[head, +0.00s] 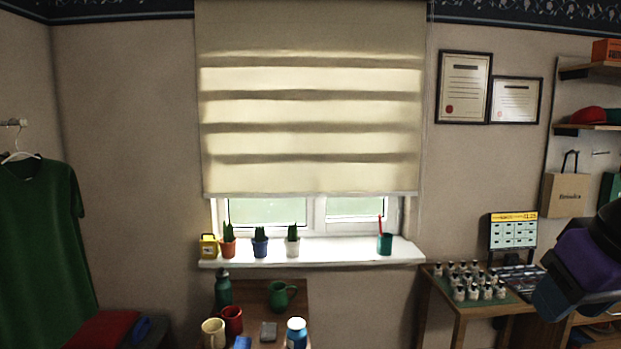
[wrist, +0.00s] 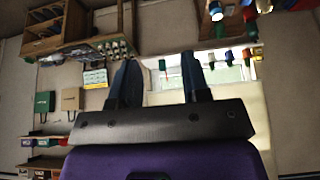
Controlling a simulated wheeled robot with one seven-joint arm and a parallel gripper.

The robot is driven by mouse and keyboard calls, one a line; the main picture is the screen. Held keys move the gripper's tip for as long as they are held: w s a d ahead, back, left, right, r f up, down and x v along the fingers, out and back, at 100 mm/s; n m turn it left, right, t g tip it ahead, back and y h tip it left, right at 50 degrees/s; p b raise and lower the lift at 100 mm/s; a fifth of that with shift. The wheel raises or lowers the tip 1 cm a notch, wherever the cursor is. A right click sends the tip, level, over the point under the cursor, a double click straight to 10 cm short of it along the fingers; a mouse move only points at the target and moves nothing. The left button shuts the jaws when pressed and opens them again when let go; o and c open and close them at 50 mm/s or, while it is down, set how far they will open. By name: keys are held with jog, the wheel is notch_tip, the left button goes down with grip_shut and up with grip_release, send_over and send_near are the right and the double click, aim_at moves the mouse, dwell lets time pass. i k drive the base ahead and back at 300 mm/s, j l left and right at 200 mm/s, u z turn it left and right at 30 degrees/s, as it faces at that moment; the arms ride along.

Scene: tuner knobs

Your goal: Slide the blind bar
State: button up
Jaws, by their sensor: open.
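The cream roller blind (head: 310,140) hangs over the window, with darker horizontal bands across it. The blind bar (head: 310,195) is a thin pale strip along its bottom edge, level and above the sill; part of the window shows beneath it. In the upside-down wrist view the pale blind (wrist: 235,95) is partly hidden behind my gripper, and I cannot make out the bar clearly. My gripper (wrist: 158,70) has its two dark blue fingers apart with nothing between them. In the head view its purple body (head: 590,255) is at the right, well away from the bar.
The white windowsill (head: 340,250) holds several potted cacti, a yellow object and a green cup (head: 384,243). A small table with mugs and a bottle stands below. At right are a workbench (head: 470,302) with small bottles, and shelves. The wall by the framed papers is clear.

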aim_at(343, 176)
jog(key=i+j+u, duration=0.1)
jog(key=i+j, duration=0.2)
jog(key=i+j+u, duration=0.1)
jog(key=i+j, duration=0.2)
jog(key=i, duration=0.25)
jog(key=i+j+u, duration=0.1)
jog(key=i, duration=0.3)
jog(key=i+j+u, duration=0.1)
jog(key=i+j, duration=0.25)
jog(key=i+j+u, duration=0.1)
jog(key=i, duration=0.45)
